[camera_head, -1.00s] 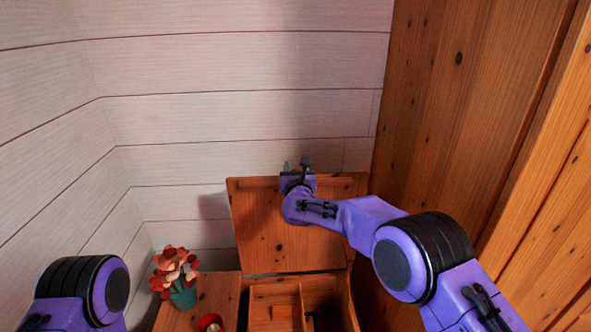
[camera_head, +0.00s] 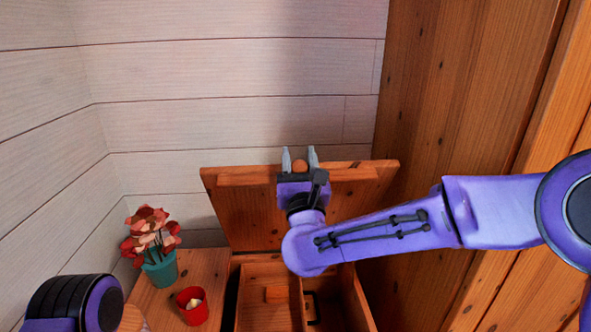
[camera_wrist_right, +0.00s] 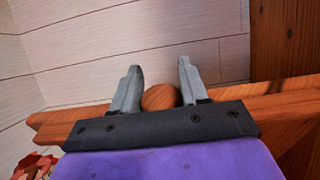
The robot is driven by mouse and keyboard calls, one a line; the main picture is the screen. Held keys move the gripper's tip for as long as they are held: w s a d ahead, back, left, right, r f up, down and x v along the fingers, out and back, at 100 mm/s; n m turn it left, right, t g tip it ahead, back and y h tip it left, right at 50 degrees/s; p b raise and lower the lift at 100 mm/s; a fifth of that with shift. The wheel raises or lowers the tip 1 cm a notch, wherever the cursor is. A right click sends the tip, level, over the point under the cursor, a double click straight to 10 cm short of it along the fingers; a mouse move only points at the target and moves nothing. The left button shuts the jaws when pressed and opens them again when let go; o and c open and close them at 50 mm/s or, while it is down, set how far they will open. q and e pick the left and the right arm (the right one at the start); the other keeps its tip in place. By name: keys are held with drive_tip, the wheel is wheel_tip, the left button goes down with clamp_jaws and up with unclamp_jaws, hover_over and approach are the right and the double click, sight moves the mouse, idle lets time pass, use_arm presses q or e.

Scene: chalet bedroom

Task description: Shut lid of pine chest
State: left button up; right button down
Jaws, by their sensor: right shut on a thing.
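The pine chest (camera_head: 358,306) stands open at the bottom of the head view, with its lid (camera_head: 245,215) raised at the back. The lid leans forward, its free edge up and toward me. A round wooden knob (camera_head: 299,166) sits on that edge. My right gripper (camera_head: 300,158) has its two grey fingers on either side of the knob and is shut on it. The knob (camera_wrist_right: 160,97) also shows between the fingers in the right wrist view. My right wrist hides the middle of the lid. My left gripper is out of view; only part of my left arm shows.
A wooden top (camera_head: 205,270) left of the chest carries a teal pot of red flowers (camera_head: 158,260) and a red cup (camera_head: 192,306). A plank wall stands behind, wood panelling at right.

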drive_tip(key=s+f+t+b, duration=0.2)
drive_tip(key=s+f+b, duration=0.3)
drive_tip(key=s+b, duration=0.3)
drive_tip(key=shift+s+f+t+b, duration=0.3)
drive_tip(key=shift+s+f+b, duration=0.1)
drive_tip(key=shift+b, duration=0.75)
drive_tip(key=c, duration=0.7)
unclamp_jaws()
